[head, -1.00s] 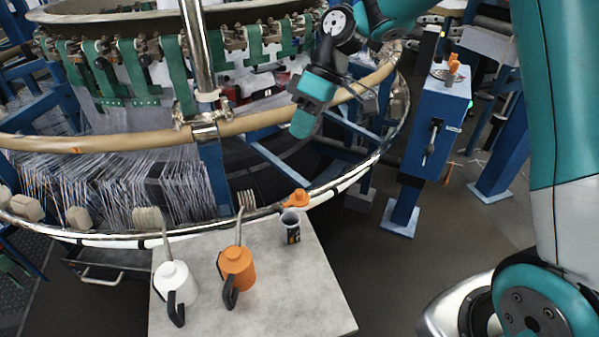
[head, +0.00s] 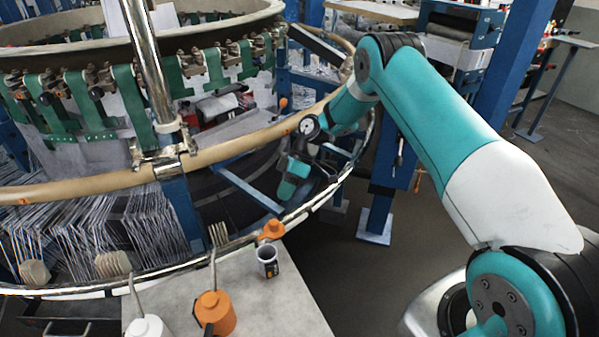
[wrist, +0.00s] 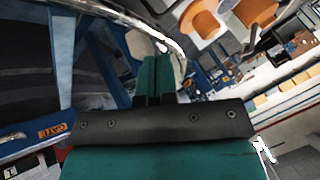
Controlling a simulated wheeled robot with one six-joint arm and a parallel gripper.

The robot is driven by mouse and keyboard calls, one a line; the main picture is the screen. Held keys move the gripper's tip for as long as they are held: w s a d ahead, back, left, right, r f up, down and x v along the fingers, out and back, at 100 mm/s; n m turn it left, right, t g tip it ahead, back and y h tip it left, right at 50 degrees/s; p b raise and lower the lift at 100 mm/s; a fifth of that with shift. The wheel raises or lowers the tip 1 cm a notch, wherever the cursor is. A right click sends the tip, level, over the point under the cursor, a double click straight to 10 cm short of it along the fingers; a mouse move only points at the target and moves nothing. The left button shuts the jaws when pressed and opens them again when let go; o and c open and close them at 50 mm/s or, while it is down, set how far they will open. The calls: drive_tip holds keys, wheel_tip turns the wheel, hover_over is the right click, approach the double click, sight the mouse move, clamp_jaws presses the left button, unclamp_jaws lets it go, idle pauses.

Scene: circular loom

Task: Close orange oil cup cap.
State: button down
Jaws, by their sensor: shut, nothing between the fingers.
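A small orange part (head: 272,230), which looks like the oil cup with its cap, is at the loom's rim by the table's back edge in the head view. It is too small there to tell how its cap stands. In the wrist view two orange pieces show at the top, one at centre right (wrist: 203,22) and one further right (wrist: 254,12); they are cut off by the frame edge. My gripper (head: 286,190) is shut and empty, pointing down over the loom's rim, beyond and above the orange part and apart from it. The wrist view shows its closed fingers (wrist: 153,78).
A dark-labelled cup (head: 267,262), an orange can (head: 214,313) and a white can (head: 148,328) stand on the grey table (head: 290,315). The loom's metal rim (head: 318,199) and blue beams lie close to my gripper. Open floor is at right.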

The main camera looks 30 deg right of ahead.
sight(271, 228)
drive_tip(key=s+a, duration=0.1)
drive_tip(key=s+a+f+p, duration=0.2)
drive_tip(key=s, duration=0.1)
drive_tip(key=shift+a, duration=0.25)
